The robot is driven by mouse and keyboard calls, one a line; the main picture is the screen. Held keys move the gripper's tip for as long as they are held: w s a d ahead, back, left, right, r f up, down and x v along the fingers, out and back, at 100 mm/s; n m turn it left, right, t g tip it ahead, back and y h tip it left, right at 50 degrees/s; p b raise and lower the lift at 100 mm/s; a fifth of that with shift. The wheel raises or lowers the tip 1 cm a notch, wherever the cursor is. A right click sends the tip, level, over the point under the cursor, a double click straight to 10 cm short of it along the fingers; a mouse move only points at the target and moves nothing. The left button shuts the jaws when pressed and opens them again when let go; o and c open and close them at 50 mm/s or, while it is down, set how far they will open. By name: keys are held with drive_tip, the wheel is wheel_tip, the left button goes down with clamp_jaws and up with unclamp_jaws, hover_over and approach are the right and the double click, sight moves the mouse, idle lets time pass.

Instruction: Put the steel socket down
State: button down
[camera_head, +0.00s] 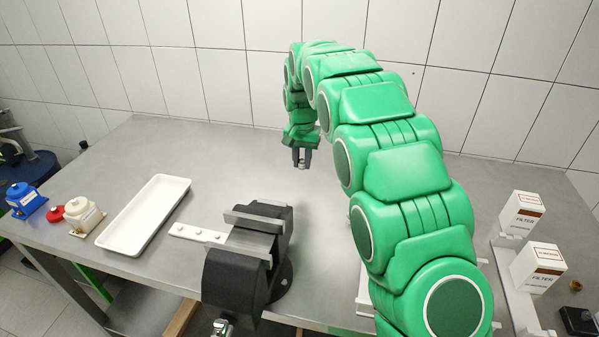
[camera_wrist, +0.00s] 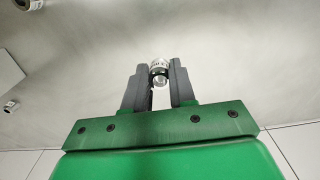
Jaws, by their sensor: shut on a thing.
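My gripper (camera_head: 302,158) is at the end of the green arm, over the back middle of the steel table (camera_head: 240,160). It points down. In the wrist view my gripper (camera_wrist: 160,78) is shut on the steel socket (camera_wrist: 159,67), a small shiny ring-like piece between the dark fingertips. In the head view the socket (camera_head: 301,166) shows only as a small light bit at the fingertips. I cannot tell whether it touches the table top.
A black vise (camera_head: 236,277) stands at the table's front, with a white strip (camera_head: 198,233) beside it. A white tray (camera_head: 116,236) lies to the left. Filter boxes (camera_head: 522,213) stand at the right. The table around my gripper is clear.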

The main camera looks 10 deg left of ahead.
hover_over(299, 180)
drive_tip(key=shift+s+d+f, duration=0.1)
drive_tip(key=shift+d+f, duration=0.05)
drive_tip(key=shift+f, duration=3.7)
drive_tip(key=c, duration=0.9)
unclamp_jaws()
drive_tip(key=shift+f, duration=0.1)
wheel_tip(299, 180, up, 12)
drive_tip(key=shift+r, duration=0.15)
